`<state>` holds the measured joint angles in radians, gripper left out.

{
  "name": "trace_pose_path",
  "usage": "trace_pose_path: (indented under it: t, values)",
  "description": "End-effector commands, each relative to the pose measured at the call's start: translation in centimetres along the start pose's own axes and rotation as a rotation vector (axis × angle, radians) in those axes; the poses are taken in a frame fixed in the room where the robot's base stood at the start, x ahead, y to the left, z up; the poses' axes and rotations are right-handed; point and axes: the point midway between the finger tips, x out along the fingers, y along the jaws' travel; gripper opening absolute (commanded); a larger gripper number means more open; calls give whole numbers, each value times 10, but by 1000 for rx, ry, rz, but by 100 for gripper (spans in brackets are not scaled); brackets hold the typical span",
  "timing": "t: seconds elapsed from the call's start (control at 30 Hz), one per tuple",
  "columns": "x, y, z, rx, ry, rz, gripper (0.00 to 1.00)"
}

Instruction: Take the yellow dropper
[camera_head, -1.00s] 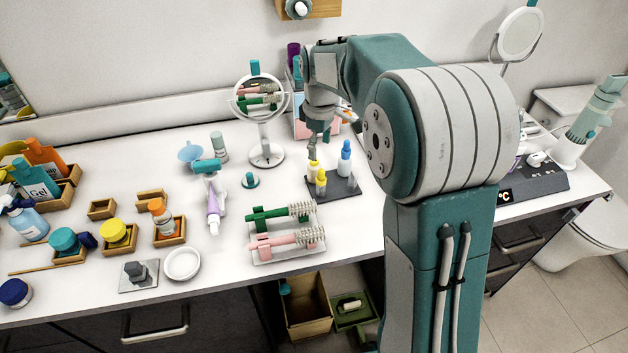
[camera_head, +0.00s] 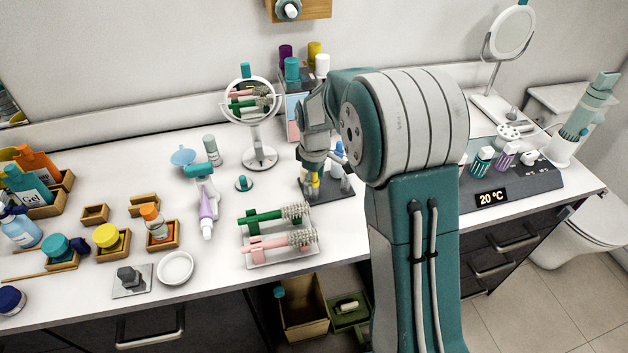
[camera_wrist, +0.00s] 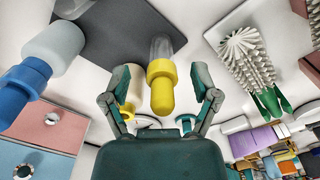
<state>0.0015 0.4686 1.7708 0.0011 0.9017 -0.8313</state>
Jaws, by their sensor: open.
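A yellow dropper with a clear section (camera_wrist: 161,88) stands between my gripper's fingers (camera_wrist: 162,80) in the wrist view. The open fingers sit on either side, with visible gaps. It shows partly in the head view (camera_head: 313,180), largely covered by my gripper (camera_head: 326,183). A second pale bottle with some yellow (camera_wrist: 133,92) is partly hidden behind the left finger. The droppers are on a dark grey stand (camera_head: 325,196).
A round mirror (camera_head: 250,105) stands behind left, a pink and blue box (camera_wrist: 50,140) close by. Clear counter lies between the teal knob (camera_head: 243,183) and the stand.

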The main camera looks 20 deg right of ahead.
Motion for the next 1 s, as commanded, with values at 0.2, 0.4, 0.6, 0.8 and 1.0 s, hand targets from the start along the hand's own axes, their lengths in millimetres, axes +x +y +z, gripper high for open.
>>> trace_pose_path:
  t: [0.2, 0.4, 0.6, 0.8, 1.0]
  values:
    - [0, -1, -1, -1, -1, 1, 36]
    - [0, -1, -1, -1, -1, 1, 15]
    - [-1, -1, -1, -1, -1, 1, 15]
    - [-20, 0, -1, -1, 3, 4, 15]
    - [-62, 0, -1, -1, 3, 5, 15]
